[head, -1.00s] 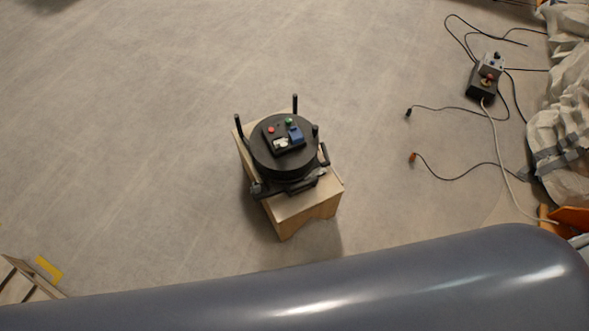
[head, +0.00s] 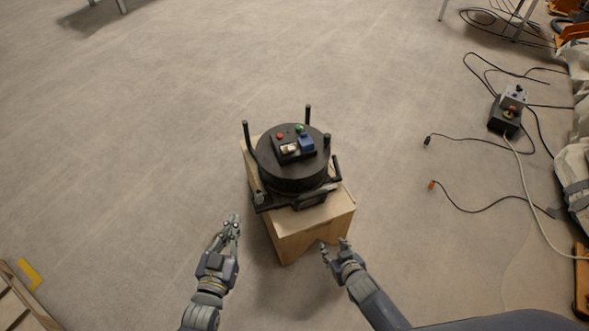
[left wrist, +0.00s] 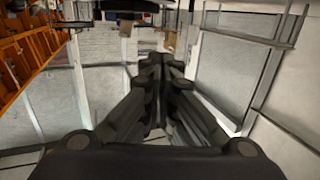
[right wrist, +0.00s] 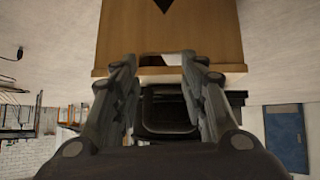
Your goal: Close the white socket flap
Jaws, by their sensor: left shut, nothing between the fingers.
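The white socket flap (head: 290,149) is a small pale patch on the control panel of a black round device (head: 291,172), beside a blue flap (head: 306,144). It is too small to tell how far it stands open. My left gripper (head: 232,218) is shut and empty, in front and to the left of the device, apart from it. Its closed fingers fill the middle of the left wrist view (left wrist: 162,62). My right gripper (head: 334,246) is open and empty by the front right of the wooden stand; its fingers stand apart in the right wrist view (right wrist: 158,68).
The device sits on a wooden stand (head: 305,232) with upright black posts (head: 247,140) around it. A red button (head: 280,136) and a green button (head: 300,128) are on the panel. Cables and a control box (head: 506,112) lie at the right.

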